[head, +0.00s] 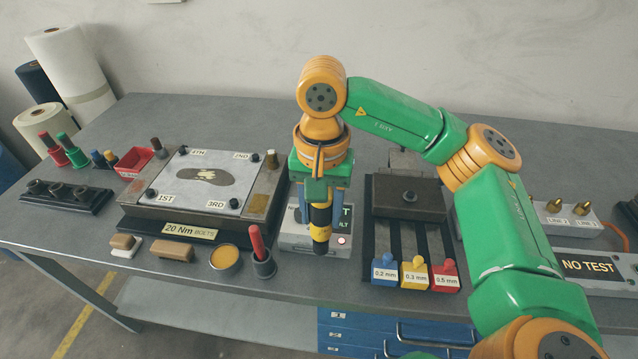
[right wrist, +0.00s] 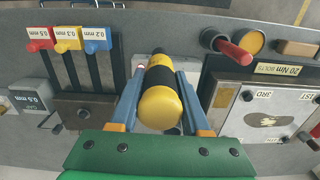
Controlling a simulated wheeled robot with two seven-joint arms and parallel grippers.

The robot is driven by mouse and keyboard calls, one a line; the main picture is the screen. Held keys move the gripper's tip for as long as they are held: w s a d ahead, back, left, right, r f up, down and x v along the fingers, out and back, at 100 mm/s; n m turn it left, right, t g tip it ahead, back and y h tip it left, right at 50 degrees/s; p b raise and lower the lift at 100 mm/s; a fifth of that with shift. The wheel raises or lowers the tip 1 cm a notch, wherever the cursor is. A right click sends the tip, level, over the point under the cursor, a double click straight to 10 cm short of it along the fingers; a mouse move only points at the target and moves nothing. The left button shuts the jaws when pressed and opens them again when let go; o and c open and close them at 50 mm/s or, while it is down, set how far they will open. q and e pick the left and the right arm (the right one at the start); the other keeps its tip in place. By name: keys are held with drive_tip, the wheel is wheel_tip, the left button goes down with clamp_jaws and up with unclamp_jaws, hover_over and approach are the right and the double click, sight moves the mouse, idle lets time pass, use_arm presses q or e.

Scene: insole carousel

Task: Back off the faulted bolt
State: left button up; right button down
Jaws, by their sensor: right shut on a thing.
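My right gripper (head: 320,200) is shut on a yellow-and-black driver (head: 320,214), held upright with its nose down in front of a grey display box (head: 290,241). The driver's rounded yellow end (right wrist: 160,106) faces the right wrist view. Left of it, a white plate (head: 190,202) lies on a dark block labelled 20 Nm bolts. Its corners are labelled 1ST, 2ND, 3RD and 4TH, with dark bolts near them, such as the 3RD bolt (head: 234,203). I cannot tell which bolt is faulted. The driver hides part of the box's text. My left gripper is out of view.
A red-handled tool stands in a dark cup (head: 264,266) beside a yellow-topped tin (head: 224,258). Right of the box is a dark fixture (head: 408,198) with blue, yellow and red tabs in front. A NO TEST display (head: 588,266) is at far right.

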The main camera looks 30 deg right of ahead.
drive_tip(key=s+a+f+n, duration=0.2)
drive_tip(key=s+f+n, duration=0.2)
drive_tip(key=n, duration=0.4)
drive_tip(key=shift+s+a, duration=0.3)
drive_tip(key=shift+s, duration=0.3)
drive_tip(key=shift+d, duration=0.15)
